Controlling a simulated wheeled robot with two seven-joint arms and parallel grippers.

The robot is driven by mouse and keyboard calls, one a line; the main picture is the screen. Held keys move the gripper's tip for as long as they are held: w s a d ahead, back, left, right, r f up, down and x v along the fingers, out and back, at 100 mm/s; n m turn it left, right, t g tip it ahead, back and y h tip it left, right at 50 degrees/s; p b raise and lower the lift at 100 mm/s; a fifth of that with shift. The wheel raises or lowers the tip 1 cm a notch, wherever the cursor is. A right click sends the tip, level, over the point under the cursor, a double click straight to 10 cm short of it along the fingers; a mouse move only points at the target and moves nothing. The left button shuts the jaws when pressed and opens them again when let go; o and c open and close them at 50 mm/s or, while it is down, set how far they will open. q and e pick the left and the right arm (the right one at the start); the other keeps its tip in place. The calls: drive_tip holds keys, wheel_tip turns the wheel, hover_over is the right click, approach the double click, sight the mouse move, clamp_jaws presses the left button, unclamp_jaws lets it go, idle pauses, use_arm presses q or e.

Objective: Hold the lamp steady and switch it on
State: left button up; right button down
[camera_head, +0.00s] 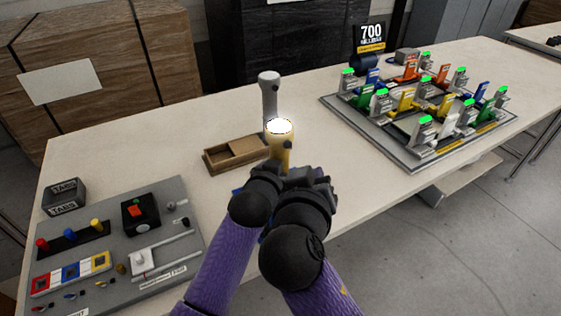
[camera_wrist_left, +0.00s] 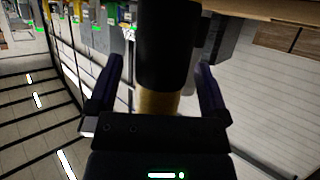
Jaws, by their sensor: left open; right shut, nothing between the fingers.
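The lamp (camera_head: 282,148) is a yellow upright cylinder on the table, beyond my two hands. Its top face shows bright white. My right gripper (camera_head: 308,178) is shut and empty, close in front of the lamp's lower part; whether it touches cannot be told. My left gripper is beside it in the head view, its fingers largely hidden. In the left wrist view my left gripper (camera_wrist_left: 160,72) is open. A tan-yellow shaft, seemingly the lamp, and a dark cylinder stand between its spread fingers. The lamp's lower part is hidden in the head view.
A grey upright cylinder (camera_head: 269,92) stands right behind the lamp. A shallow wooden tray (camera_head: 214,160) lies to its left. A grey switch board (camera_head: 180,246) and a black box (camera_head: 64,195) are at left. A fixture board with coloured clamps (camera_head: 386,152) is at right. Table between is clear.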

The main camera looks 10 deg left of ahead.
use_arm(q)
drive_tip(key=p+v, duration=0.5)
drive_tip(key=v, duration=1.4)
drive_tip(key=d+p+v, duration=0.1)
drive_tip(key=p+v, duration=0.4)
drive_tip(key=v, duration=0.4)
drive_tip(key=shift+a, duration=0.5)
